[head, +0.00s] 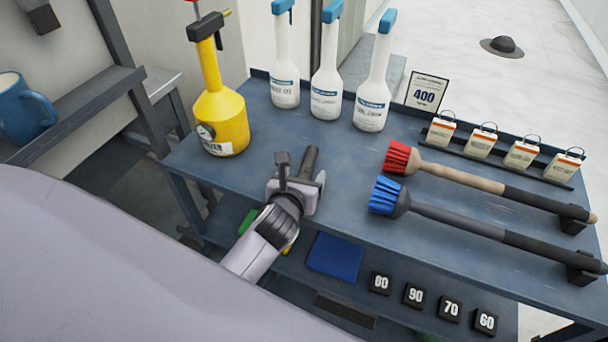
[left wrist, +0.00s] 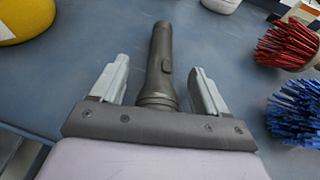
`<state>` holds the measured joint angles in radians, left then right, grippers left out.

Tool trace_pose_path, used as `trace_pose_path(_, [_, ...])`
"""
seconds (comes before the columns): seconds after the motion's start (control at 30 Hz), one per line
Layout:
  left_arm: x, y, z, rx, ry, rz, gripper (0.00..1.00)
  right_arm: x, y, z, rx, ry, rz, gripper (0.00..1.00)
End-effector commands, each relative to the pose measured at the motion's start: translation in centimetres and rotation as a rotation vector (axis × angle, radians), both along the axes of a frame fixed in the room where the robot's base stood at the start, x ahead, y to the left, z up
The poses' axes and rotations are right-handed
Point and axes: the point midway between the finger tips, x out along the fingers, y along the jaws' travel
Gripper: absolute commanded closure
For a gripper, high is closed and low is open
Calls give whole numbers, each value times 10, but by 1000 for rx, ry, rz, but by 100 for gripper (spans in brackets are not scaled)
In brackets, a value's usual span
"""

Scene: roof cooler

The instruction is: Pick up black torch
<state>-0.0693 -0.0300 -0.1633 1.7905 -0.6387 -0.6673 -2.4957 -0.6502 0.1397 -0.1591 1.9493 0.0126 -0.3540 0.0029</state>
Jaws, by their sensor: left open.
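The black torch (left wrist: 162,62) lies on the blue-grey table top in the left wrist view, its narrow body pointing away from me and its wider head near my gripper's palm. My left gripper (left wrist: 160,85) is open, with one pale finger on each side of the torch and a visible gap at both sides. In the head view the torch (head: 309,158) shows only at its far end beyond the left gripper (head: 303,182); the rest is hidden by the gripper. My right gripper is not in view.
A yellow sprayer (head: 221,110) stands left of the torch. Several white bottles (head: 327,90) stand behind. A red brush (head: 400,158) and a blue brush (head: 385,197) lie to the right. A lower shelf holds a blue cloth (head: 336,257) and numbered black blocks (head: 414,295).

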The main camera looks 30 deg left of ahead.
Motion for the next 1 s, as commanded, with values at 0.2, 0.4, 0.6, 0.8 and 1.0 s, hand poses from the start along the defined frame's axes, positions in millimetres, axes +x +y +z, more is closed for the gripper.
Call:
trace_pose_path(0.2, [0, 0, 0, 0, 0, 0, 64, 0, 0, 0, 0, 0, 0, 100])
trace_pose_path(0.4, [0, 0, 1, 0, -3, -1, 89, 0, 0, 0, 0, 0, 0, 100])
trace_pose_path(0.6, [0, 0, 3, 1, -4, -1, 90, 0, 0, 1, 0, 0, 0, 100])
trace_pose_path(0.8, [1, 0, 22, 1, -8, -1, 90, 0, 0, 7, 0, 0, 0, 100])
trace_pose_path(1.0, [1, 0, 62, 3, -9, -1, 90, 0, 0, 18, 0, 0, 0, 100])
